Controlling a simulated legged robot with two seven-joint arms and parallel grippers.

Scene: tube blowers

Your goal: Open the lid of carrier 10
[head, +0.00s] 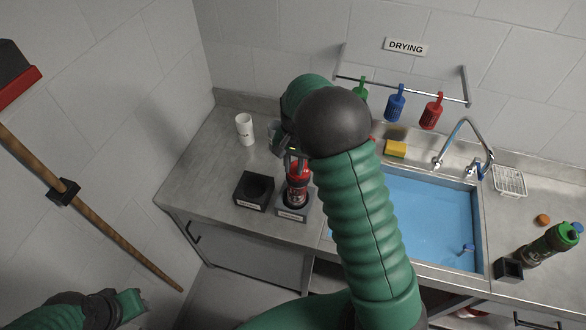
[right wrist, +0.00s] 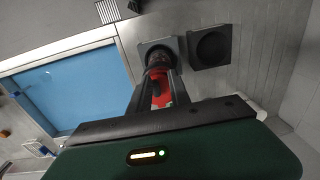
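A red-and-black carrier (head: 298,188) stands upright in a grey square holder (head: 294,214) on the counter, left of the sink. Its label is too small to read, so I cannot tell its number. My right gripper (head: 295,162) is above it, partly hidden by my arm. In the right wrist view the two fingers of my right gripper (right wrist: 160,84) lie on either side of the red part of the carrier (right wrist: 160,97), with no clear gap beside it. My left gripper (head: 132,302) is low at the left, far from the counter; its fingers are not clear.
An empty black holder (head: 253,191) stands left of the grey one. A white cup (head: 245,129) is behind. The blue sink (head: 440,217) with a tap lies right. A green-capped carrier (head: 548,245) and a small black holder (head: 508,270) are far right.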

